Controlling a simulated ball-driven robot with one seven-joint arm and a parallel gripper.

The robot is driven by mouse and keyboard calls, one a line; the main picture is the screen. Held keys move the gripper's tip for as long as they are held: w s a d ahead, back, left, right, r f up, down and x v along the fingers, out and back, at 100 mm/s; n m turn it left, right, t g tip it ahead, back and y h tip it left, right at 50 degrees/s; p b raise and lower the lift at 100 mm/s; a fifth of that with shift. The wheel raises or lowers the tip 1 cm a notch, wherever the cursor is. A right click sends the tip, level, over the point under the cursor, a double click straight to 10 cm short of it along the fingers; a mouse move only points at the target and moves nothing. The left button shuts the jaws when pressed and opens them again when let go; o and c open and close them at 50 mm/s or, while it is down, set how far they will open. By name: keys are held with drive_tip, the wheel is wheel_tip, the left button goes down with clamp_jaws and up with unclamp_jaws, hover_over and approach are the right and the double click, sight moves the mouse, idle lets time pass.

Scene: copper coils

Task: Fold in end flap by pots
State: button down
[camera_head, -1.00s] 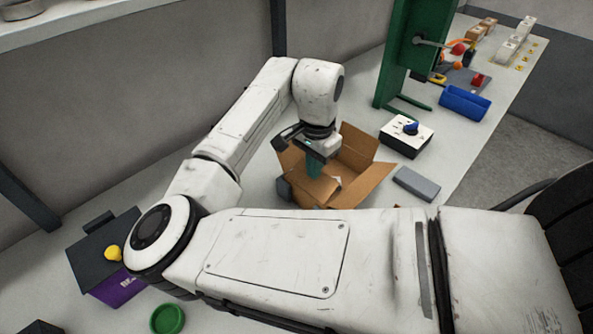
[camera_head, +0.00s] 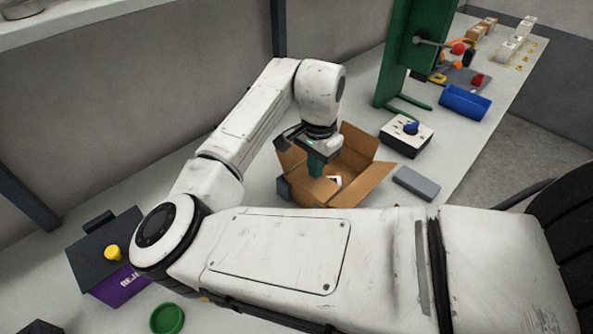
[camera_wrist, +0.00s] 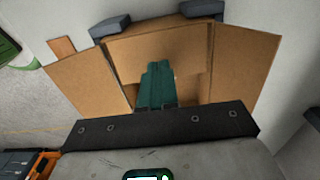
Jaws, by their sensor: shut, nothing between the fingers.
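The open cardboard box (camera_head: 366,184) stands on the bench in the head view, with flaps spread outward. In the wrist view its left flap (camera_wrist: 88,88) and right flap (camera_wrist: 243,62) stick out to the sides. An end flap (camera_wrist: 155,46) at the top of that view leans in over the opening, between two dark grey blocks (camera_wrist: 110,25). My gripper (camera_head: 316,170) is over the box with its green fingers (camera_wrist: 157,85) closed together and empty. The fingertips overlap the end flap in view; I cannot tell whether they touch it. No pots can be made out clearly.
A grey block (camera_head: 416,184) and a white control box with a blue knob (camera_head: 407,135) lie right of the cardboard box. A green stand (camera_head: 400,60) and blue bin (camera_head: 465,102) are behind. A purple bin (camera_head: 115,287) and green dish (camera_head: 167,318) sit front left.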

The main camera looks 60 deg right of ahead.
drive_tip(key=shift+f+b, duration=0.55)
drive_tip(key=shift+f, duration=0.5)
drive_tip(key=shift+r, duration=0.1)
wheel_tip(320, 180, up, 10)
drive_tip(key=p, duration=0.9)
idle(0.3)
